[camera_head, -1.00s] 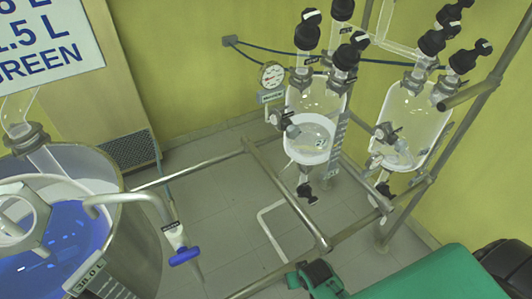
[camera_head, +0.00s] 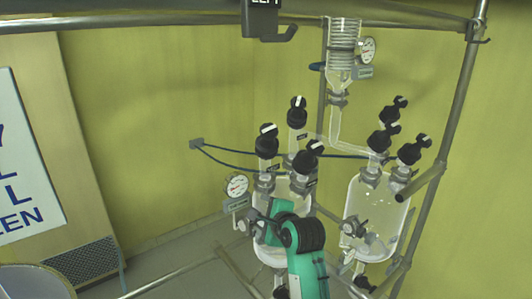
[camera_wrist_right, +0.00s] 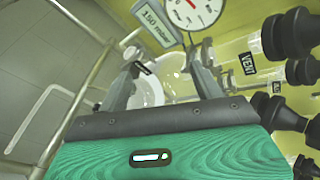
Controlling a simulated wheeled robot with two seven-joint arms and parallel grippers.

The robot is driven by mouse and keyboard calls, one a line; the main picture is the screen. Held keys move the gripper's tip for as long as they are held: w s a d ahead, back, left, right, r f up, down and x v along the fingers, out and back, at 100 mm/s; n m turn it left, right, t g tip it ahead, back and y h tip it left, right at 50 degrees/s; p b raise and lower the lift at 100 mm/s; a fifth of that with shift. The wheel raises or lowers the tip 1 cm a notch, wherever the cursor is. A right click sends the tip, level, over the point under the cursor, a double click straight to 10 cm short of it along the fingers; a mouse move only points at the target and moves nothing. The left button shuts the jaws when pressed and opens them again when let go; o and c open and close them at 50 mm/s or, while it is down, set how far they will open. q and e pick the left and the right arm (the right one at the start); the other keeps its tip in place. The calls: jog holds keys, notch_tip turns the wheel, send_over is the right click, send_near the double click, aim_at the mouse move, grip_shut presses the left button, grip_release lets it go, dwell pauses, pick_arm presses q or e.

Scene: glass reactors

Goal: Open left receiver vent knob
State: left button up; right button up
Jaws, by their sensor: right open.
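The left receiver (camera_head: 298,186) is a clear glass vessel with several black knobs on top, partly hidden by my right arm. In the right wrist view, a black vent knob (camera_wrist_right: 288,35) stands at the upper right beside a tag reading VENT (camera_wrist_right: 248,68). Which knob in the head view is the vent knob is too small to tell. My right gripper (camera_wrist_right: 164,66) is open and empty, its two fingers over the pale vessel and left of the vent knob. In the head view its fingers are hidden behind my green arm. My left gripper is not in view.
A round gauge (camera_head: 237,186) with a mbar display stands left of the receiver. A second receiver (camera_head: 376,212) with black knobs is at the right. Steel frame bars (camera_head: 448,130) run around both. A blue hose (camera_head: 228,158) runs from the wall. Open wall space lies at left.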

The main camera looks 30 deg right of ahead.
notch_tip(320, 180, up, 10)
jog(key=d+m+t, duration=0.2)
jog(key=m, duration=0.4)
jog(key=m+t+h, duration=0.2)
jog(key=m, duration=0.4)
send_near(267, 129)
jog(key=w+p, duration=0.2)
jog(key=w, duration=0.1)
jog(key=w+d+p, duration=0.1)
jog(key=w+p, duration=0.1)
jog(key=w, duration=0.1)
jog(key=w+d+p, duration=0.1)
jog(key=w, duration=0.2)
jog(key=shift+w+d+f+p, duration=0.25)
jog(key=shift+w+p, duration=0.15)
jog(key=shift+w+d+f, duration=0.15)
jog(key=shift+w, duration=0.7)
jog(key=c, duration=1)
